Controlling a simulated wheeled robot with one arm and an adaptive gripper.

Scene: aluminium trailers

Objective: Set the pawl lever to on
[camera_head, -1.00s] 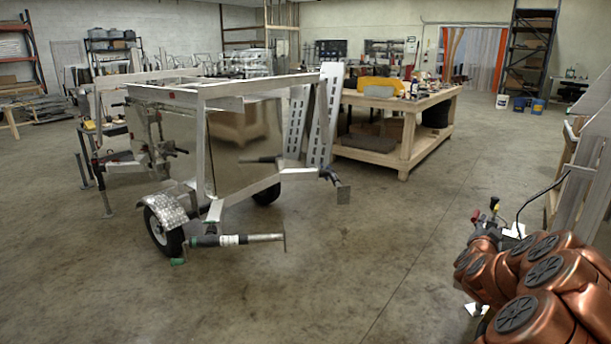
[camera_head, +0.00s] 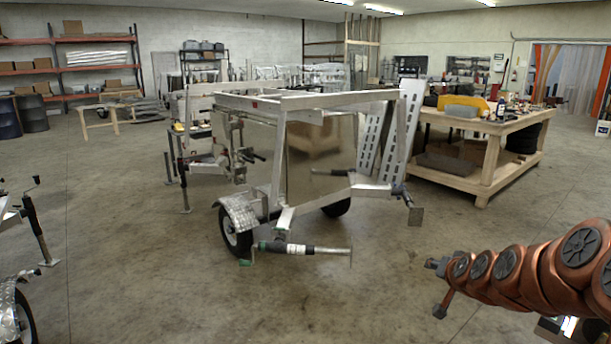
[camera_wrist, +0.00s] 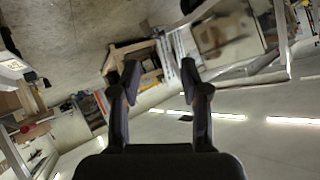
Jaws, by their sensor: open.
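I cannot make out a pawl lever in either view now. The nearest aluminium trailer (camera_head: 288,205) stands in the middle of the head view, with a dark mechanism (camera_head: 236,140) on its left side, too small to tell apart. My gripper (camera_wrist: 160,80) is open and empty in the wrist view, its two black fingers apart with only distant room between them. In the head view, my copper-coloured arm reaches in from the right, well to the right of that trailer. The wrist view is upside down, with ceiling lights low in the picture.
Part of another trailer (camera_head: 18,290) with a crank jack shows at the left edge. A wooden workbench (camera_head: 485,180) with tools stands right of the middle trailer. Shelves (camera_head: 70,60) line the back left. The concrete floor is clear in front of the middle trailer.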

